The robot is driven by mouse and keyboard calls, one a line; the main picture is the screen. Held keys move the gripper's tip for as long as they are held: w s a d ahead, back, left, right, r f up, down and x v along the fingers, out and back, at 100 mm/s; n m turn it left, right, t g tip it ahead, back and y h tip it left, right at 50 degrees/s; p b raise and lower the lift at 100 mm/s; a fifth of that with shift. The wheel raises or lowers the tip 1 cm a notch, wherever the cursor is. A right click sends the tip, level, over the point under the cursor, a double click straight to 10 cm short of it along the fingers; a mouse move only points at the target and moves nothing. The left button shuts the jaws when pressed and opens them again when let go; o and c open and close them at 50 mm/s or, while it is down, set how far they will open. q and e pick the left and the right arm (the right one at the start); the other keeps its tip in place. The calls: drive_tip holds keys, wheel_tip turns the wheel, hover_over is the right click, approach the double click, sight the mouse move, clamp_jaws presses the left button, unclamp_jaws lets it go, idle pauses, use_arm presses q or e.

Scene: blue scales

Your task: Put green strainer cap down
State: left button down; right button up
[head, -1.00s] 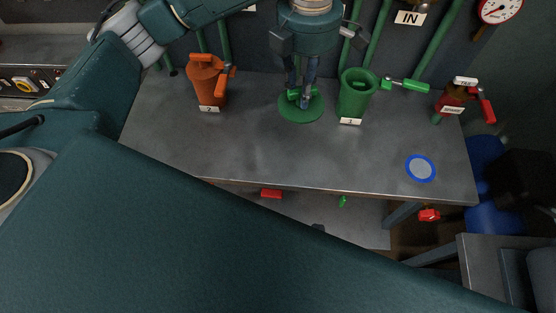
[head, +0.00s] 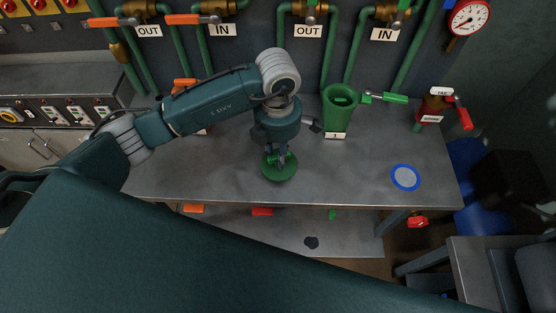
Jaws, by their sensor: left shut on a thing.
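The green strainer cap (head: 279,173) is a round green disc with a raised handle in the middle. It is in the head view, over the front middle part of the grey metal table (head: 350,180). My left gripper (head: 279,158) points down and is shut on the cap's handle. The cap is level and very low over the tabletop; I cannot tell if it touches. The green strainer body (head: 338,112), labelled 1, stands open-topped behind and to the right of it. My right gripper is not in view.
A blue-rimmed round disc (head: 405,177) lies on the table at the right. A red strainer (head: 436,107) stands at the back right. An orange strainer (head: 184,85) is mostly hidden behind my left arm. Bare tabletop lies between the cap and the blue-rimmed disc.

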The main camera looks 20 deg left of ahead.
use_arm(q)
wheel_tip(320, 180, down, 4)
drive_tip(key=shift+r+p, duration=0.25)
drive_tip(key=shift+p, duration=0.1)
drive_tip(key=shift+f, duration=0.2)
drive_tip(key=shift+f, duration=0.15)
drive_tip(key=c, duration=1.6)
unclamp_jaws()
